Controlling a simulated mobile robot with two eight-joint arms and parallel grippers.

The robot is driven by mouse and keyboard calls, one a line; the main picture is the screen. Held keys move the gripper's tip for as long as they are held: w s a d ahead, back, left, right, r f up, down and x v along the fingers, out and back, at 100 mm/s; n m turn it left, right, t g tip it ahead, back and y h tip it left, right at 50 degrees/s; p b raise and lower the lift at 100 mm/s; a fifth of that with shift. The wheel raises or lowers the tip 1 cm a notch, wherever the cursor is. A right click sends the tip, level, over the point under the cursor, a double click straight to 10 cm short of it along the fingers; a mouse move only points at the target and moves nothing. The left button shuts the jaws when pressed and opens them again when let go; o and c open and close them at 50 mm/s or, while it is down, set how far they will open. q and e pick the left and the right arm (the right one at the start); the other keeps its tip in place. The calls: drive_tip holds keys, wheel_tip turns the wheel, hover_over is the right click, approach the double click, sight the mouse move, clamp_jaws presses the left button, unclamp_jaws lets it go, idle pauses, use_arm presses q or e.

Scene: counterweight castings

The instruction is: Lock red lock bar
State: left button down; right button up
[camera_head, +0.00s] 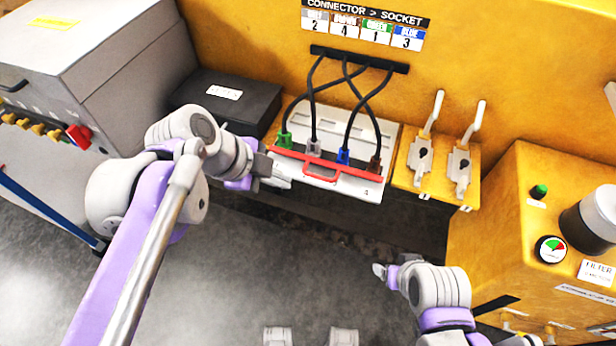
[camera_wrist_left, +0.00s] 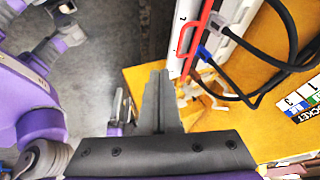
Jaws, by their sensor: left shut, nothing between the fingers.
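The red lock bar (camera_head: 345,172) lies across the front of the white socket block (camera_head: 372,189), with its loop handle toward me. It also shows in the left wrist view (camera_wrist_left: 188,38). Green (camera_head: 284,140), grey (camera_head: 313,146), blue (camera_head: 343,157) and brown (camera_head: 374,164) connectors stand in a row just behind the bar. My left gripper (camera_head: 280,173) is at the bar's left end; its fingers are together and empty in the left wrist view (camera_wrist_left: 158,82). Contact with the bar cannot be told. My right gripper (camera_head: 379,271) is low, away from the block; its jaw state is unclear.
Black cables (camera_head: 352,90) cross above the block, below a connector-to-socket label (camera_head: 365,22). Two white levers (camera_head: 460,160) stand at the right. A black box (camera_head: 228,100) and grey cabinet (camera_head: 95,60) are at the left. A yellow filter housing (camera_head: 510,220) is at the right.

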use_arm(q)
drive_tip(key=w+d+f, duration=0.2)
drive_tip(key=f, duration=0.1)
drive_tip(key=w+d+f+b, duration=0.1)
drive_tip(key=w+f, duration=0.1)
drive_tip(key=f, duration=0.1)
drive_tip(key=w+d+f, duration=0.2)
drive_tip(key=f, duration=0.1)
drive_tip(key=shift+w+d+f+b, duration=0.1)
drive_tip(key=shift+w+d+b, duration=0.25)
drive_tip(key=shift+w+d, duration=0.15)
drive_tip(key=shift+w, duration=0.35)
drive_tip(key=shift+w+d, duration=0.15)
drive_tip(key=shift+w, duration=0.35)
drive_tip(key=shift+s, duration=0.1)
